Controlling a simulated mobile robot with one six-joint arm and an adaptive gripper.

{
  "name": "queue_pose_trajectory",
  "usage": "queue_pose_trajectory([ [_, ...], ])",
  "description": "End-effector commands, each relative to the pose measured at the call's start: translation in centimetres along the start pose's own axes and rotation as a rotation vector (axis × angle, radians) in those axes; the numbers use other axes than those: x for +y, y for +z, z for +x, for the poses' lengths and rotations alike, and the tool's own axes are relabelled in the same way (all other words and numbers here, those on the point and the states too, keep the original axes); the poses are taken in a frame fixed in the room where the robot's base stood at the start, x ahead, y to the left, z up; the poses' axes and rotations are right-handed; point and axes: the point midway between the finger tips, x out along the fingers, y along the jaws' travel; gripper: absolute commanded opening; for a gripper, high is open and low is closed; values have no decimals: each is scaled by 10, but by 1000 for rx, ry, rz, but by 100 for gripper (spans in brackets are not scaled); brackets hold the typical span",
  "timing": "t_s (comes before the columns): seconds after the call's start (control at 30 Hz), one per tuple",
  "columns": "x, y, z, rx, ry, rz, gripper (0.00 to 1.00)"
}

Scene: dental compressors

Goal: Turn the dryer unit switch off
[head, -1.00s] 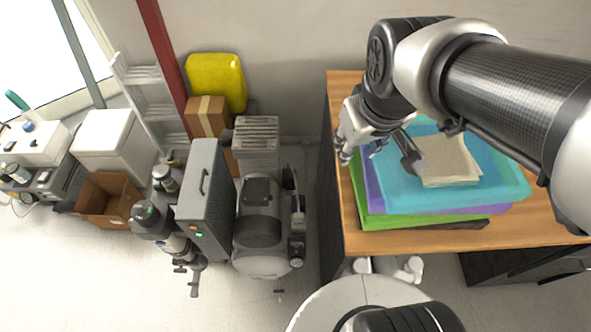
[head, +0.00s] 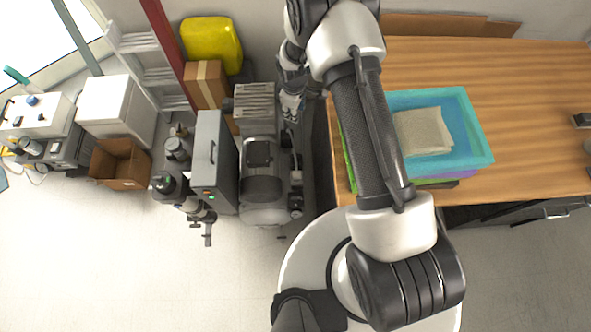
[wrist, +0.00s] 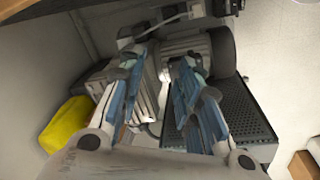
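The dryer unit (head: 208,155) looks to be the tall grey box with a top handle, standing on the floor left of the compressor. A small green lit spot, perhaps its switch (head: 212,197), shows low on its front face. My gripper (head: 291,106) is above the back right of the compressor, to the right of the dryer unit and apart from it. In the wrist view my gripper (wrist: 163,85) has its two blue-grey fingers spread with a gap between them, holding nothing. A dark perforated box (wrist: 243,112) shows behind the right finger. The switch cannot be made out there.
The compressor (head: 264,175) stands between the dryer unit and the wooden table (head: 500,120), which carries stacked trays (head: 465,115). A dark cylinder unit (head: 165,183) stands left of the dryer. A cardboard box (head: 122,165) is further left. The front floor is clear.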

Motion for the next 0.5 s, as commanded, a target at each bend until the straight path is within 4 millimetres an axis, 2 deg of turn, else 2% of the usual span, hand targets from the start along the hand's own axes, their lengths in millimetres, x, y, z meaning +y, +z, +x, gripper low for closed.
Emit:
queue_pose_trajectory([
  [0.1, -26, 5, 47, -17, -32, -99, 32],
  [0.3, -80, 27, 124, -27, -76, -260, 32],
  [0.5, -138, 61, 182, -29, -113, -398, 32],
])
